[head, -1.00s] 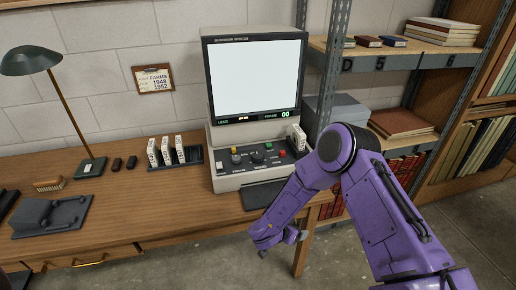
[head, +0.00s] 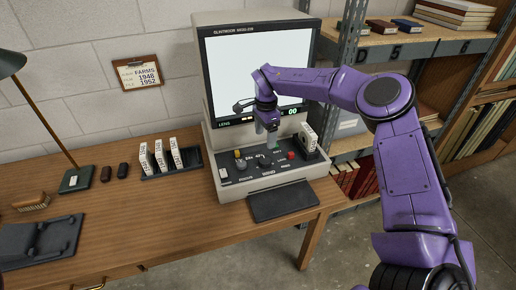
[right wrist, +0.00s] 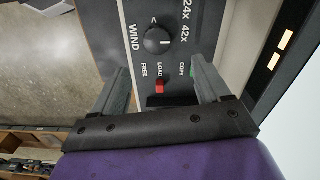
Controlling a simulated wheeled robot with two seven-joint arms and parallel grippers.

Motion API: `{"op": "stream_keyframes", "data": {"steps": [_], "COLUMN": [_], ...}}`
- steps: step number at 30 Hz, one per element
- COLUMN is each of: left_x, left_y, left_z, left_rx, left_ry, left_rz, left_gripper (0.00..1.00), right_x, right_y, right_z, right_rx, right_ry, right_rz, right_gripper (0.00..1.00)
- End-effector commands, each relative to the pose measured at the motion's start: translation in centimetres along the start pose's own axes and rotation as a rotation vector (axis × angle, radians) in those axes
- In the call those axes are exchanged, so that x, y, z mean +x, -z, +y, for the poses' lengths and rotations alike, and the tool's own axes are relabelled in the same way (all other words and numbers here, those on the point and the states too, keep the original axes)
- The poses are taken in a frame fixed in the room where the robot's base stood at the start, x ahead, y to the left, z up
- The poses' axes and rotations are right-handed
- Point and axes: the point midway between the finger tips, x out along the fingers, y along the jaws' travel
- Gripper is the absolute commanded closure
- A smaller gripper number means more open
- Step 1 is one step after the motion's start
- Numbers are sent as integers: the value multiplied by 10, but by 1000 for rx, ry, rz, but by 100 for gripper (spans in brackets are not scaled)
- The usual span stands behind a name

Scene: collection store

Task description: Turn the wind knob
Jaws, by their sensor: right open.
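The wind knob (right wrist: 158,40) is a round black knob with a pale pointer mark, beside the printed word WIND in the right wrist view. It sits on the dark control panel (head: 232,180) of the grey reader. In the head view I take it to be the black knob (head: 265,161) near the panel's middle. My right gripper (head: 269,139) points down above the panel. In the right wrist view its two fingers (right wrist: 161,68) are apart with nothing held. The knob shows beyond the fingertips, apart from them. My left gripper is in neither view.
A red switch (right wrist: 160,86) marked FREE and LOAD shows between the fingers. The reader's lit screen (head: 230,62) stands behind my arm. White boxes (head: 161,156) stand in a rack.

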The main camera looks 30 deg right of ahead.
Motion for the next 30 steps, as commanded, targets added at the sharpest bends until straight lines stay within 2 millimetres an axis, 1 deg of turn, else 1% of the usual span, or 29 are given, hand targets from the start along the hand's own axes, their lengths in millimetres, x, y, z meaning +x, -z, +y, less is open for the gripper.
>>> {"op": "stream_keyframes", "data": {"steps": [2, 5, 9, 12, 15, 19, 26, 27, 29, 30], "left_x": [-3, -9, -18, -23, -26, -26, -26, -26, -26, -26], "left_y": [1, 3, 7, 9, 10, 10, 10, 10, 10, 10], "left_z": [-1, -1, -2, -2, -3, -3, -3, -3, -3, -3], "left_rx": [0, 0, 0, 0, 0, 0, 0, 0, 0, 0], "left_ry": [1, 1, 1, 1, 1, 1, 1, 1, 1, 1], "left_rz": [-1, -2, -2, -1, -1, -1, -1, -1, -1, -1], "left_gripper": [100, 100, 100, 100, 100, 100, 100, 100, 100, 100], "right_x": [7, 25, 58, 78, 93, 102, 104, 104, 104, 104], "right_y": [0, 0, 0, 0, 0, 0, 0, 0, 0, 0], "right_z": [0, 1, 1, 1, 0, 0, 0, 0, 0, 0], "right_rx": [0, -1, 0, -1, 0, 0, 0, 0, 0, 0], "right_ry": [-3, -5, -6, -4, -2, -1, 0, 0, 0, 0], "right_rz": [-5, -4, -1, 0, 0, -1, 0, 0, 0, 0], "right_gripper": [24, 24, 24, 24, 24, 24, 24, 37, 57, 70]}}
